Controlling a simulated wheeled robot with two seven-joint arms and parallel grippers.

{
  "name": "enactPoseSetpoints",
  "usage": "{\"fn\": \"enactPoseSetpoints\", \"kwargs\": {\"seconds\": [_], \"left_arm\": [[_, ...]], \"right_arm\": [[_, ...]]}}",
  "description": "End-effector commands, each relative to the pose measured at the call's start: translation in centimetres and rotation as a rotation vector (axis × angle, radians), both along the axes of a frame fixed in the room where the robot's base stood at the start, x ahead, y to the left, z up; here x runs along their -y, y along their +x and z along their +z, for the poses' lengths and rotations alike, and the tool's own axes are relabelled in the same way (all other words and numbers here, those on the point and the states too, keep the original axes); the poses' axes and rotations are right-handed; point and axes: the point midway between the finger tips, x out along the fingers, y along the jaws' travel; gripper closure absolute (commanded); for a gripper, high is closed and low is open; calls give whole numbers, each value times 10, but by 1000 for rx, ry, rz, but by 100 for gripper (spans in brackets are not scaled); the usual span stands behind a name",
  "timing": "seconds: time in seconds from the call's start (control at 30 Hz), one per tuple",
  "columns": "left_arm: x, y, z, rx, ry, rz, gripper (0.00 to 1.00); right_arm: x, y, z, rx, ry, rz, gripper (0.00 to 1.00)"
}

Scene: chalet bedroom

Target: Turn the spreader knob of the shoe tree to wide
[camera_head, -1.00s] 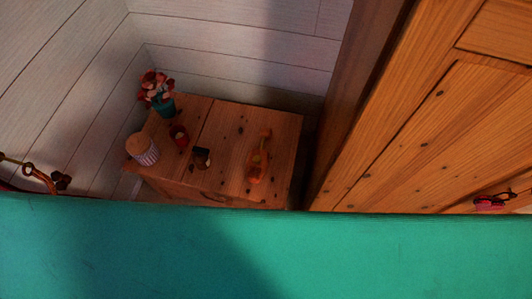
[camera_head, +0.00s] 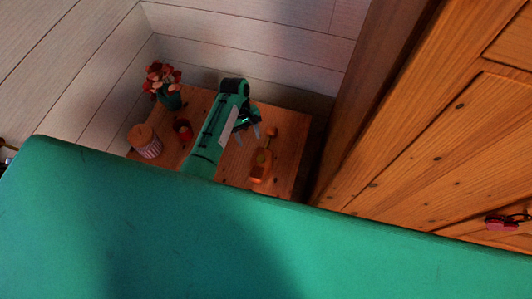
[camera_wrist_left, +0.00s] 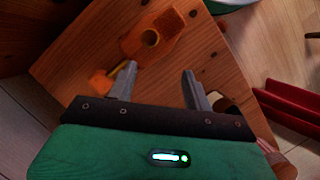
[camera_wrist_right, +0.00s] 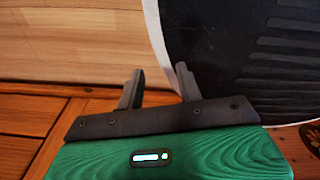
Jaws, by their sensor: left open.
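The orange wooden shoe tree (camera_head: 261,165) lies on the right part of the wooden table top. In the left wrist view, its thick block with a round hole (camera_wrist_left: 165,38) is at the top, and a smaller orange piece (camera_wrist_left: 101,81) shows by the left finger. I cannot tell which part is the spreader knob, or its setting. My right gripper (camera_wrist_right: 160,70) is open and empty, and outside the head view.
The flower pot (camera_head: 165,85), a small red pot (camera_head: 183,131) and a striped container (camera_head: 144,142) stand on the table's left side. A wooden cabinet (camera_head: 430,140) rises at right. In the right wrist view, a dark, white-edged object (camera_wrist_right: 235,60) is close to the fingers.

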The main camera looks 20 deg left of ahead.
Motion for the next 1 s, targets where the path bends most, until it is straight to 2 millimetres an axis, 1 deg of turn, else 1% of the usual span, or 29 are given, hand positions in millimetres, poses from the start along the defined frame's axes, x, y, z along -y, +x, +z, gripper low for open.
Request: {"fn": "enactPoseSetpoints", "kwargs": {"seconds": [0.03, 0.1, 0.2, 0.27, 0.37, 0.43, 0.7, 0.8, 0.9, 1.0], "left_arm": [[2, 8, 12, -17, -7, 17, 49], [4, 14, 23, -38, -12, 36, 49], [5, 16, 28, -55, -16, 48, 49], [7, 15, 26, -58, -16, 49, 49], [10, 11, 14, -60, -16, 49, 49], [13, 7, 3, -60, -16, 48, 49], [29, -9, -52, -59, -16, 48, 49], [33, -14, -69, -59, -16, 47, 49], [37, -18, -82, -56, -15, 47, 49], [39, -20, -91, -56, -16, 46, 49]], "right_arm": [[-1, 0, -1, 1, 1, -1, 64], [-2, 1, -1, 1, 2, -1, 64], [-5, 1, -1, 2, 6, -1, 64], [-7, 1, -1, 1, 8, -2, 64], [-10, 0, -1, 1, 11, -4, 64], [-11, -1, -1, 0, 12, -5, 64], [-9, 2, -3, -3, 9, -3, 64], [-6, 5, -4, -1, 5, -2, 64], [-3, 7, -5, 2, 3, -2, 64], [0, 10, -4, 5, -1, -1, 64]]}}
